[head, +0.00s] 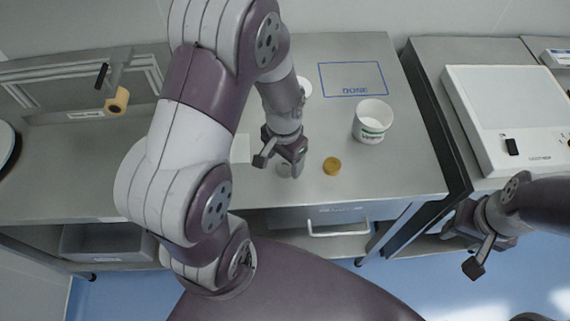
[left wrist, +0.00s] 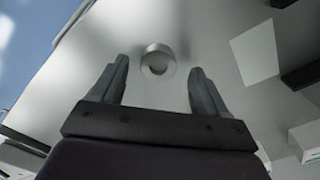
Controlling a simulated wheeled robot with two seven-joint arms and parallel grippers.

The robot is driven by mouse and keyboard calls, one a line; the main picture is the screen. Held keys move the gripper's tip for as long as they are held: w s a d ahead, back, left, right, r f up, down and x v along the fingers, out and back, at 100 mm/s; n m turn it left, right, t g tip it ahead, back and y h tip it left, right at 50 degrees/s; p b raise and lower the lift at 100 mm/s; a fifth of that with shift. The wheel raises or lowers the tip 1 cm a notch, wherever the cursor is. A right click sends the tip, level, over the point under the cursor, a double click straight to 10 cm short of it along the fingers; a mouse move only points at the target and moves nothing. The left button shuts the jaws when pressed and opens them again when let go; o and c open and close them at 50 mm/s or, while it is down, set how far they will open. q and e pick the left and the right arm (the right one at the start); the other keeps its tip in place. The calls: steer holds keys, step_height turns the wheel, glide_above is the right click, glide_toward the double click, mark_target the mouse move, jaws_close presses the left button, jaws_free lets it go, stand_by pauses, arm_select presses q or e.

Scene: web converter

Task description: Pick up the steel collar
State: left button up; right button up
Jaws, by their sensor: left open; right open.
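The steel collar (left wrist: 158,61) shows in the left wrist view as a small round metal ring on the steel table, just beyond and between my left fingertips. In the head view the collar (head: 284,170) is mostly hidden behind my left gripper (head: 279,162). My left gripper is open and empty over the table, and its two fingers (left wrist: 160,75) stand apart on either side of the collar in the left wrist view. My right gripper (head: 463,243) is open and empty at the right, in front of the right-hand bench.
A brass-coloured disc (head: 332,166) lies right of my left gripper. A white tub (head: 372,121) stands behind it, near a blue outlined area (head: 352,79) marked "DONE". A white sheet (head: 241,149) lies left of the gripper. A white device (head: 512,118) stands on the right bench.

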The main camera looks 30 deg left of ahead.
arm_select(q)
steer(key=shift+s+d+f, duration=0.15)
steer(key=shift+s+f, duration=0.05)
steer(key=shift+f, duration=0.7)
steer(key=shift+w+f, duration=0.15)
steer(key=c, duration=1.3)
